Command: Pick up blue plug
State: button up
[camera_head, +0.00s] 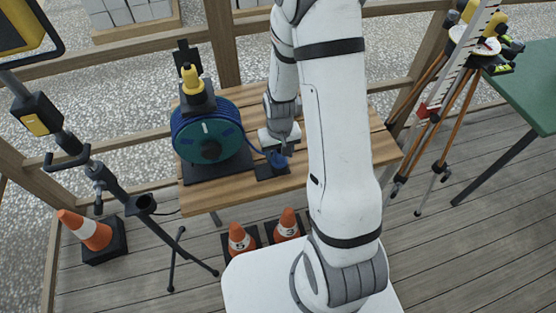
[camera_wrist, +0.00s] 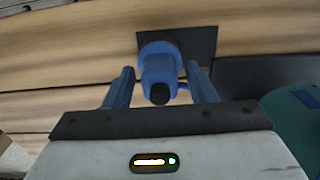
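The blue plug (camera_wrist: 160,72) stands on a dark square plate (camera_wrist: 203,45) on the wooden table, with a black end facing the wrist camera. My gripper (camera_wrist: 161,82) is open, with one blue finger on each side of the plug. A gap shows between the left finger and the plug; the right finger is very close to it, and I cannot tell whether they touch. In the head view the plug (camera_head: 278,159) shows just below my gripper (camera_head: 277,145), partly hidden by it.
A blue cable reel (camera_head: 208,140) on a black base stands left of the plug on the wooden table (camera_head: 330,160). Traffic cones (camera_head: 240,238) stand on the floor in front. A tripod (camera_head: 440,115) stands to the right, and a lamp stand (camera_head: 125,195) to the left.

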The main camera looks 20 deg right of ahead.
jog(key=c, duration=1)
jog(key=shift+r, duration=0.2)
